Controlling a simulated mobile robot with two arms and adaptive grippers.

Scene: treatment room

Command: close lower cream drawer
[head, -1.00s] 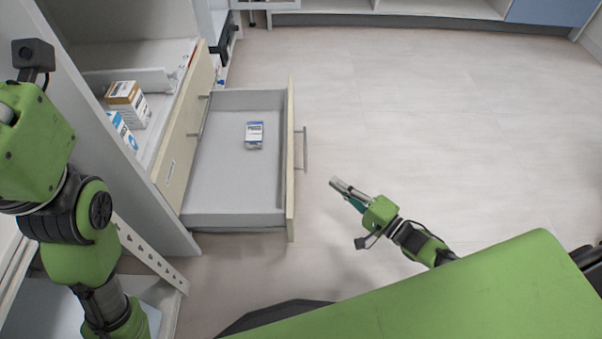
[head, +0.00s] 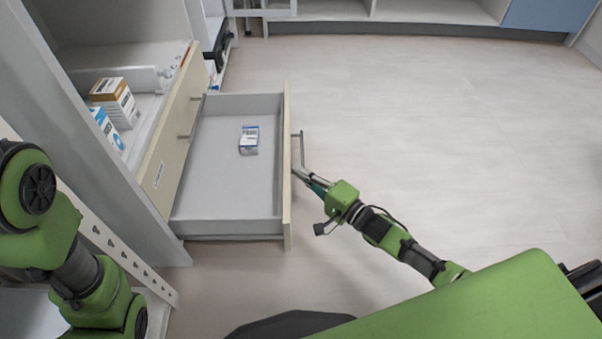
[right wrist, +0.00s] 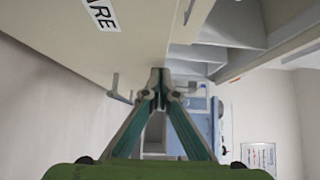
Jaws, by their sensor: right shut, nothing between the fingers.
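The lower cream drawer (head: 225,185) is pulled out of the cabinet in the head view, with its grey inside showing. Its cream front (head: 287,190) faces right and carries a bar handle (head: 301,150). A small blue and white box (head: 249,140) lies inside. My right gripper (head: 298,171) is shut and empty at the outer face of the front, just on the near side of the handle. I cannot tell whether it touches. In the right wrist view its closed fingertips (right wrist: 159,74) are beside a cream panel (right wrist: 90,55) with a label. My left gripper is out of view.
Above the open drawer is another cream front (head: 172,140), flush with the cabinet. Medicine boxes (head: 115,101) stand on the shelf behind it. The floor (head: 430,130) to the right is clear. A white perforated rail (head: 110,240) stands at the near left.

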